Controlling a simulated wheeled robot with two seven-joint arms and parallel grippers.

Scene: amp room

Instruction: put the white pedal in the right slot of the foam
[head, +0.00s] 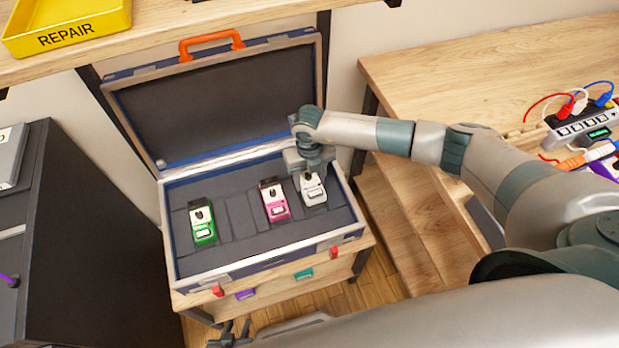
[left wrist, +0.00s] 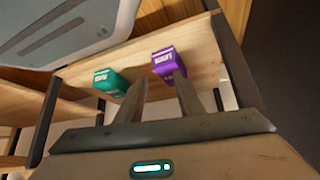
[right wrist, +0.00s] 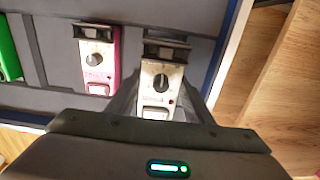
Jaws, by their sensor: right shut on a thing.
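The white pedal (head: 314,194) is at the right end of the dark foam (head: 240,226) in the open case. It lines up with the right slot; I cannot tell how deep it sits. My right gripper (head: 308,172) comes down on it from above. In the right wrist view the white pedal (right wrist: 160,82) is between the fingers, and the gripper (right wrist: 160,100) is shut on it. The slot under it is hidden. My left gripper (head: 230,332) is low in front of the case; the left wrist view (left wrist: 160,98) shows its fingers apart and empty.
A pink pedal (head: 274,203) and a green pedal (head: 202,226) sit in the foam further left, with a bare stretch between them. The raised lid (head: 215,105) stands behind. A wooden bench (head: 440,70) is at right.

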